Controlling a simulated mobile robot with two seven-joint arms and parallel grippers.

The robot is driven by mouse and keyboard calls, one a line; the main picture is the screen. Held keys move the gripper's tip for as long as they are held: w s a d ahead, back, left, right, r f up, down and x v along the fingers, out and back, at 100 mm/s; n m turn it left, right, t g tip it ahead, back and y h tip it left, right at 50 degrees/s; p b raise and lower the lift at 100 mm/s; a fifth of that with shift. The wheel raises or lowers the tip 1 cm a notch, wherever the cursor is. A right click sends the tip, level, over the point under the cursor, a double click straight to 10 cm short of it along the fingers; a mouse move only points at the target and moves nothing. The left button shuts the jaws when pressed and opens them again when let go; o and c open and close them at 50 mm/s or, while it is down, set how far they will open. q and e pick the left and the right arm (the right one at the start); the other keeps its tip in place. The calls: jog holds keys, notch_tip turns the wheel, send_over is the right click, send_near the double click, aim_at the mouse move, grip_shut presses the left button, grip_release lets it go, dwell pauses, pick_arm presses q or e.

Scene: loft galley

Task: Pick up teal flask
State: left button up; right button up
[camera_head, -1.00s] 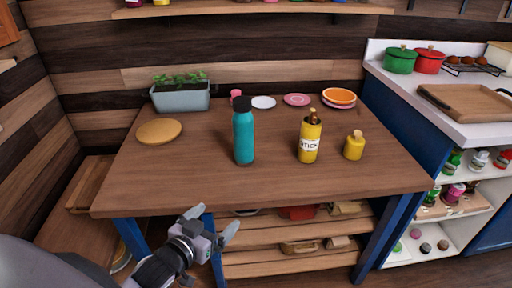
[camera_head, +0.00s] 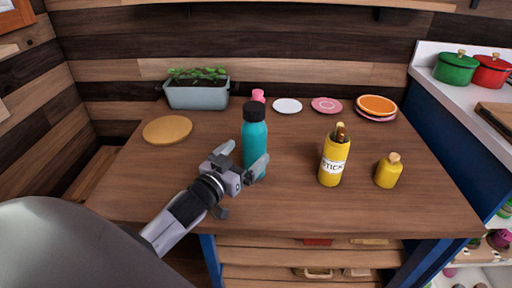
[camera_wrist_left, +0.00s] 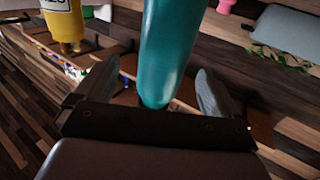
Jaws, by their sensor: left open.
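The teal flask (camera_head: 255,140) stands upright on the wooden table, its black cap on top. In the left wrist view the flask (camera_wrist_left: 168,50) shows between the two fingers, beyond the palm. My left gripper (camera_head: 244,160) is open at the flask's near left side, one finger reaching to its left and the other across its lower front. The same gripper (camera_wrist_left: 152,92) shows no clear contact with the flask in the left wrist view. My right gripper is out of view.
A yellow bottle holder (camera_head: 334,160) and a small yellow bottle (camera_head: 388,172) stand to the right. A planter (camera_head: 197,96), a round wooden board (camera_head: 167,130) and plates (camera_head: 327,104) lie further back.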

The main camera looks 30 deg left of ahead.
aim_at(254, 143)
pick_arm(q)
jog(key=shift+w+a+f, duration=0.1)
jog(key=shift+w+a, duration=0.05)
jog(key=shift+w, duration=1.25)
jog(key=shift+w+a+f, duration=0.1)
jog(key=shift+w, duration=1.25)
jog(key=c, duration=1.3)
jog(key=shift+r, duration=0.15)
jog(key=shift+c, duration=1.2)
jog(key=shift+r, duration=0.1)
